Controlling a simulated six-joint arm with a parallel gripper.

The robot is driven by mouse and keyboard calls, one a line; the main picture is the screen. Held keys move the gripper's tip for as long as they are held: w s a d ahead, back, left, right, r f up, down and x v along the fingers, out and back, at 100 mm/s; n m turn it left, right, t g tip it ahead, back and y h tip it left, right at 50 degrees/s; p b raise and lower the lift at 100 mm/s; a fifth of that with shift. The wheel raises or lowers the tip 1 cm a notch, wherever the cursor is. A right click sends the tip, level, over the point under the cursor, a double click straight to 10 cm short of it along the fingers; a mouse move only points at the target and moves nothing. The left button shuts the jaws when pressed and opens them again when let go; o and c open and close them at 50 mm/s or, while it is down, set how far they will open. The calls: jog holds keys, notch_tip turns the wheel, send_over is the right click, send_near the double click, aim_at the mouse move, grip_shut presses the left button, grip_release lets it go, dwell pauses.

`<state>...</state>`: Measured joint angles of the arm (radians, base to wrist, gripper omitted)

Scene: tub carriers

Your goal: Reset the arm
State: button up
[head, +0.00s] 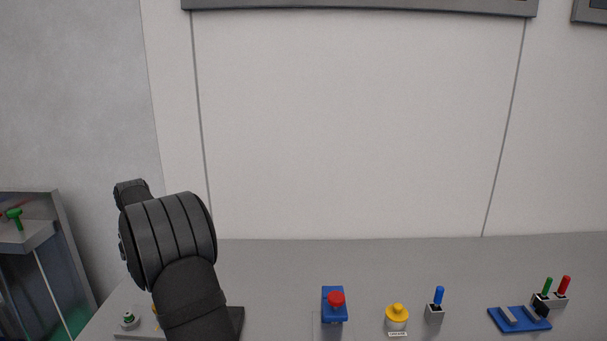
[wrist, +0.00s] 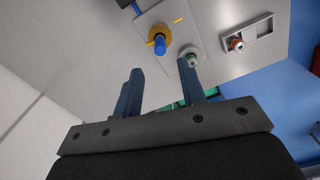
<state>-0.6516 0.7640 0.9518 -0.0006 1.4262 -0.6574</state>
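My gripper (wrist: 163,82) shows in the wrist view with its two dark blue fingers apart and nothing visible between them. In the head view my dark arm stands at the left over the grey table (head: 270,270), and the gripper's fingers cannot be made out. In the wrist view a blue knob on a yellow ring (wrist: 158,45) and a green and white knob (wrist: 187,55) are on a light panel beyond the fingertips. I cannot tell how far they are from the fingers.
A red button on a blue block (head: 335,300), a yellow button (head: 397,315) and a blue lever (head: 438,296) stand on the table. Green (head: 547,286) and red levers (head: 566,284) are at the right, by a blue base (head: 503,322). A glass-sided case (head: 55,235) is at the left.

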notch_tip(320, 180, up, 8)
jog(key=s+d+f, duration=0.4)
jog(key=s, duration=0.5)
jog(key=s+d+f, duration=0.4)
jog(key=s+f, duration=0.1)
jog(key=s, duration=0.4)
notch_tip(320, 180, down, 7)
jog(key=shift+f, duration=0.1)
